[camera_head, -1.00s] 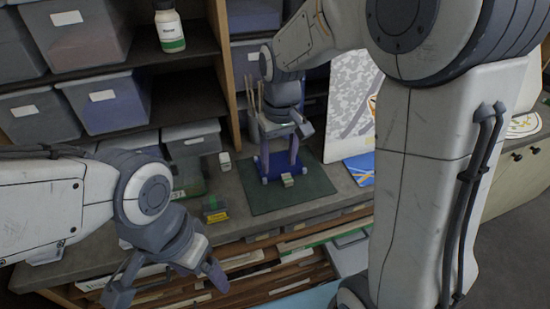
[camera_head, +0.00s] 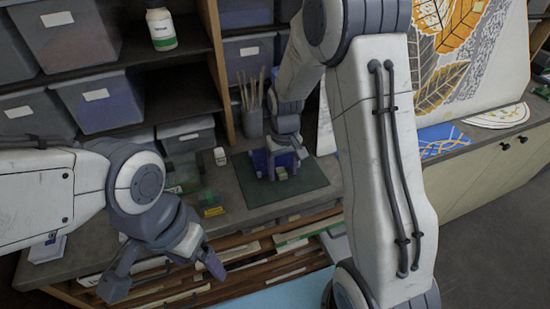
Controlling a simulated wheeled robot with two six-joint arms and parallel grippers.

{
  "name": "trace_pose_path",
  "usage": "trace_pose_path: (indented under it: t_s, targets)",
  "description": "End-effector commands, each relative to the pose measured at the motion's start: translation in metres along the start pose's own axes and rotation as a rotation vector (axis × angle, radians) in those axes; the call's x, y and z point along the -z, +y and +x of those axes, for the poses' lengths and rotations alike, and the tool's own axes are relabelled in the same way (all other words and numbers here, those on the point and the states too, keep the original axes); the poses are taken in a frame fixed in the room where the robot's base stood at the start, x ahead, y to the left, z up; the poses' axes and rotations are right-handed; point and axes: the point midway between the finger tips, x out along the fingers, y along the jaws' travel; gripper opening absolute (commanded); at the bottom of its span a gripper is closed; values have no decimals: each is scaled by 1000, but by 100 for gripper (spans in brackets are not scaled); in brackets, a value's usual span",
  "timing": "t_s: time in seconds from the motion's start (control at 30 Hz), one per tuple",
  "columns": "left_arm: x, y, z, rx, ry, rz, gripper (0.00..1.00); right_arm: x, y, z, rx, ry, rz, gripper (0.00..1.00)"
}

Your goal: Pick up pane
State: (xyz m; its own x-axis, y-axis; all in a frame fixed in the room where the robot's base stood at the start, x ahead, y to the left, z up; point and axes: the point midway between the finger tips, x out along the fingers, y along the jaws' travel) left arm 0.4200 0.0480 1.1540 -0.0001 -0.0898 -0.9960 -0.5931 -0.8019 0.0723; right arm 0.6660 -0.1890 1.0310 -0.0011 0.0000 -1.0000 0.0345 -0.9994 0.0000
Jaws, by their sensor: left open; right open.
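My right gripper (camera_head: 282,165) is open and points down at the mat, right beside or over the blue piece. Its fingers overlap the piece in the picture, so I cannot tell whether they touch it. A small pale block (camera_head: 282,174) lies in front of the blue piece. My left gripper (camera_head: 165,276) is open and empty at the lower left, in front of the counter's edge. No clear pane is plainly visible.
A cup of brushes (camera_head: 253,122) stands behind the mat. A white bottle (camera_head: 161,27) and several grey bins (camera_head: 97,103) fill the shelves at left. A leaf artwork (camera_head: 490,60) leans at the right, with a blue patterned sheet (camera_head: 440,141) below it. Slotted racks (camera_head: 260,246) lie under the counter.

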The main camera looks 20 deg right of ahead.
Motion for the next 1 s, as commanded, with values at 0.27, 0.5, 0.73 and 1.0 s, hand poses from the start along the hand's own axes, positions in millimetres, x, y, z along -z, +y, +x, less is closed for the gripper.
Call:
trace_pose_path:
  t_s: [0.27, 0.5, 0.73, 1.0]
  targets:
    - [0, 0, 0, 0, 0, 0, 84, 0, 0, 3, 0, 1, 0, 64]
    - [0, 0, 0, 0, 0, 0, 84, 0, 0, 3, 0, 1, 0, 0]
    - [0, 0, 0, 0, 0, 0, 84, 0, 0, 3, 0, 2, 0, 0]
    - [0, 0, 5, 0, 0, 0, 84, 2, 0, -11, 0, 7, 0, 0]
